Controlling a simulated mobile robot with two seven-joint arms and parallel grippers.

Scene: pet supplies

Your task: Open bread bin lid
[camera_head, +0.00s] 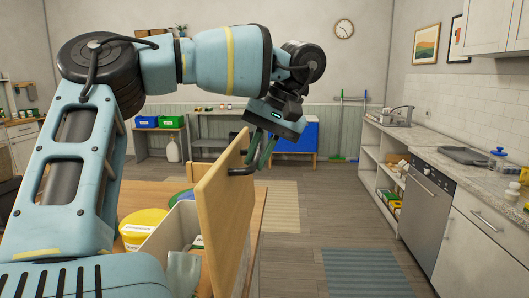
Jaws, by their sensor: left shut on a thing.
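The bread bin lid (222,215) is a light wooden panel, standing raised and steeply tilted at the right side of an open pale bin (158,241). A dark handle (245,170) sticks out from the lid's right face near its top. My left gripper (254,162) reaches over from the left, above the lid, and its fingers are shut at the handle. The exact contact of the fingertips is small and hard to see. The bin's inside is partly hidden by the lid and my arm. My right gripper is not in view.
A yellow tub (143,222) stands on the wooden table (133,196) beside the bin. A counter with a dishwasher (426,207) runs along the right. Open floor (305,240) lies between the table and counter, with a striped mat (366,273).

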